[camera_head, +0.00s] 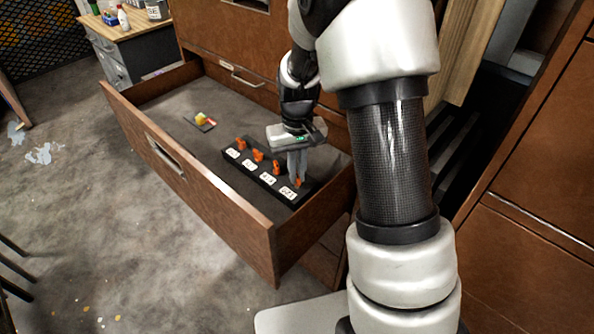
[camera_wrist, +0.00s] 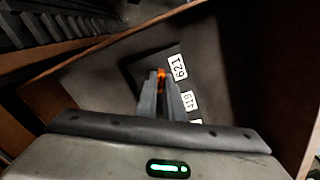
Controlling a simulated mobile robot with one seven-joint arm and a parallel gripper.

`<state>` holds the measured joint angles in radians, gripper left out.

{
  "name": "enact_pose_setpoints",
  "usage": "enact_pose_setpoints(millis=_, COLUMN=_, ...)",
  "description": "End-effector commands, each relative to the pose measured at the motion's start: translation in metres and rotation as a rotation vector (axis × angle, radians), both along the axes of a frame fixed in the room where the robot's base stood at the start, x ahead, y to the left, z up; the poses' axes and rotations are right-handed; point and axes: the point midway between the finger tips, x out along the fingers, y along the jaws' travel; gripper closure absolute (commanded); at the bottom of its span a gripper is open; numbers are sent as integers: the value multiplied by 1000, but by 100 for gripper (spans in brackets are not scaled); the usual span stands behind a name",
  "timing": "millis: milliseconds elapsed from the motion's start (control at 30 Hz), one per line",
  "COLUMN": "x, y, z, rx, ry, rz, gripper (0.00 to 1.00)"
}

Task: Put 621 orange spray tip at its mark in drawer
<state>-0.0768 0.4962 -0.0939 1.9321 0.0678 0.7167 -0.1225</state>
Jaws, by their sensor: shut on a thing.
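My gripper (camera_head: 297,166) reaches down into the open drawer (camera_head: 205,205), over the near right end of a black rack (camera_head: 241,172). It is shut on a small orange spray tip (camera_head: 297,183). In the wrist view the tip (camera_wrist: 161,73) shows between my gripper's fingertips (camera_wrist: 161,84), beside the white label reading 621 (camera_wrist: 178,67). The 621 label also shows in the head view (camera_head: 288,192). Whether the tip touches the rack cannot be told. Several other orange tips (camera_head: 258,156) stand in the rack, each by a white label.
The drawer's front panel (camera_head: 200,190) and right side wall (camera_head: 318,213) rise around the rack. The drawer floor on the left is mostly clear.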

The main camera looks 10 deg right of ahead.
Motion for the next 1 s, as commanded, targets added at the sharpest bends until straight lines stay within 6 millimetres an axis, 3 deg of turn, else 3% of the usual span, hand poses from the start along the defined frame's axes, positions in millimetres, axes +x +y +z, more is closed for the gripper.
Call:
enact_pose_setpoints(millis=400, x=0, y=0, z=-12, rx=0, ry=1, rz=0, gripper=100)
enact_pose_setpoints(millis=433, x=0, y=0, z=-10, rx=0, ry=0, rz=0, gripper=87)
enact_pose_setpoints(millis=533, x=0, y=0, z=-10, rx=0, ry=0, rz=0, gripper=70)
enact_pose_setpoints(millis=733, x=0, y=0, z=-10, rx=0, ry=0, rz=0, gripper=70)
enact_pose_setpoints(millis=833, x=0, y=0, z=-10, rx=0, ry=0, rz=0, gripper=58)
enact_pose_setpoints(millis=1000, x=0, y=0, z=-10, rx=0, ry=0, rz=0, gripper=58)
